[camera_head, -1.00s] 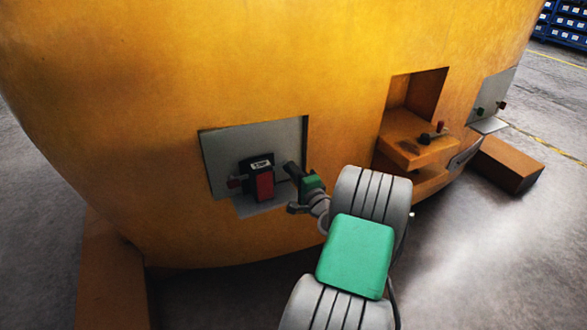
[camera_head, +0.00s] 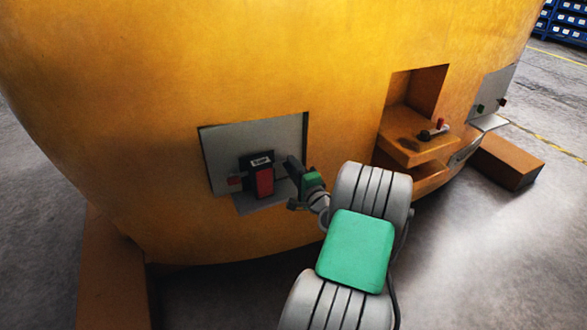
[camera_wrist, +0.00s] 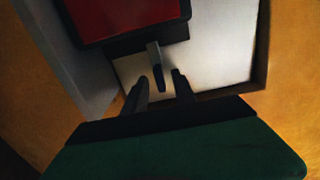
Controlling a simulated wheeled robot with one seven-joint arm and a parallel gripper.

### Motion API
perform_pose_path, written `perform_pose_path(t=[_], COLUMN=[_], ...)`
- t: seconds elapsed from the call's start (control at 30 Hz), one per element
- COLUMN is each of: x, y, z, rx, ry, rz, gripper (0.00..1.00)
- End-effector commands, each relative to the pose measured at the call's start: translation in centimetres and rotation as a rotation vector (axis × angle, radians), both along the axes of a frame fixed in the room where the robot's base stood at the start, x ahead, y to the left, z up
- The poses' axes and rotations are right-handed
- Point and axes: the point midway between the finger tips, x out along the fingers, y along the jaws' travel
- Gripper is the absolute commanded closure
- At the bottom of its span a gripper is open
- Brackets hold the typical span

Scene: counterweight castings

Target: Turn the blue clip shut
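No clearly blue clip shows in either view. In the wrist view a small grey lever with a dark end (camera_wrist: 155,65) sticks out below a black box with a red face (camera_wrist: 130,15); I cannot tell whether it is the clip. My gripper (camera_wrist: 160,77) has its two dark fingers apart, one on each side of the lever's dark end, with no clear contact. In the head view my gripper (camera_head: 291,166) is just right of the black and red box (camera_head: 264,180), inside the grey recess; its fingertips are too small to read there.
The grey recess (camera_head: 225,145) is cut into a large yellow casting (camera_head: 200,60). Right of it are an open niche with a ledge (camera_head: 415,150) holding a small knobbed lever (camera_head: 434,132), and another grey panel (camera_head: 493,95). Brown blocks (camera_head: 508,162) stand on the floor.

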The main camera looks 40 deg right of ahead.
Motion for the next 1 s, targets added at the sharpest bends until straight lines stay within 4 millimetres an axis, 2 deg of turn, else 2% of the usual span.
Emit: perform_pose_path(t=[0.13,0.4,0.5,1.0], x=[-1.1,-6.3,-7.3,-7.5], y=[0.2,1.6,2.0,2.2], z=[0.1,0.1,0.0,0.0], rx=[0.002,0.003,0.001,0.0], ry=[-0.001,0.001,0.001,0.0], rz=[-0.004,-0.005,-0.003,0.001], gripper=[0.67,0.67,0.67,0.67])
